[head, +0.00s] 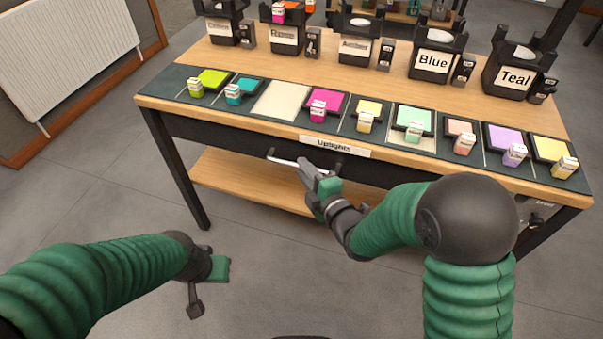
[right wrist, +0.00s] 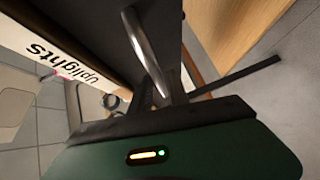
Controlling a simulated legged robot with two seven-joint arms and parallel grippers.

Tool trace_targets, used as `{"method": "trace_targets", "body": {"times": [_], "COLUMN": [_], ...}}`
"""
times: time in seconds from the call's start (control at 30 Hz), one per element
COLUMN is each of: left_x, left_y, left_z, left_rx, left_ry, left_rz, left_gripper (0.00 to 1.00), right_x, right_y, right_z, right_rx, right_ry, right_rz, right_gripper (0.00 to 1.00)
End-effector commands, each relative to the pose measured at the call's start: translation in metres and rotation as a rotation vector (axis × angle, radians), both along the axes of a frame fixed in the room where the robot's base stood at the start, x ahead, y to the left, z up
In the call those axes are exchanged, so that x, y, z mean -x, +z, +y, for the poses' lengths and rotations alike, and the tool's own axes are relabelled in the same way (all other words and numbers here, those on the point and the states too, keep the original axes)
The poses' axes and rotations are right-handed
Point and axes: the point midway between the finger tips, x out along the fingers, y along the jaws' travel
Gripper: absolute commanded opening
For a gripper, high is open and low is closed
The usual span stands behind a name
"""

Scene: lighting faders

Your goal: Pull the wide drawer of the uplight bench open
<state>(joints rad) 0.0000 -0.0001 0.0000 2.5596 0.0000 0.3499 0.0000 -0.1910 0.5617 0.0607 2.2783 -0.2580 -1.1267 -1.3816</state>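The uplight bench (head: 153,101) stands in front of me. Its wide drawer (head: 235,139) has a dark front, a white "Uplights" label (head: 335,146) and a metal bar handle (head: 284,161). The drawer front looks flush with the bench. My right gripper (head: 306,170) is at the handle, below the label. In the right wrist view the handle bar (right wrist: 141,38) runs down between the fingertips, which look shut on it; the green gripper body hides part of them. My left gripper (head: 204,290) hangs low over the floor at the left, away from the bench; its finger opening is unclear.
The bench top carries a row of coloured pads with small faders and several labelled dark holders, including Blue (head: 433,63) and Teal (head: 515,78). A lower wooden shelf (head: 235,180) and black leg (head: 180,170) are below. A radiator (head: 70,50) stands far left. The floor before the bench is clear.

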Motion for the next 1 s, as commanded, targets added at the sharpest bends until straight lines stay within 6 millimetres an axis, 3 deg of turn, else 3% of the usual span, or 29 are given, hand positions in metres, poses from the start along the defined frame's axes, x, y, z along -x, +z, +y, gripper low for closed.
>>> {"method": "trace_targets", "body": {"times": [0.13,0.4,0.6,1.0], "left_x": [0.0,0.0,0.0,0.0], "left_y": [-0.006,-0.006,-0.006,-0.006], "left_z": [0.0,0.0,0.0,0.0], "left_rx": [0.0,0.0,0.0,0.0], "left_ry": [0.0,0.0,0.0,0.0], "left_rz": [0.0,0.0,0.0,0.001], "left_gripper": [0.29,0.29,0.29,0.29], "right_x": [-0.014,-0.017,-0.017,-0.017], "right_y": [-0.004,-0.003,-0.003,-0.005], "right_z": [0.008,0.009,0.009,0.008], "right_rx": [0.0,0.0,0.001,0.002], "right_ry": [0.0,-0.001,-0.001,0.0], "right_rz": [0.001,0.0,0.001,0.004], "right_gripper": [0.22,0.22,0.0,0.0]}}
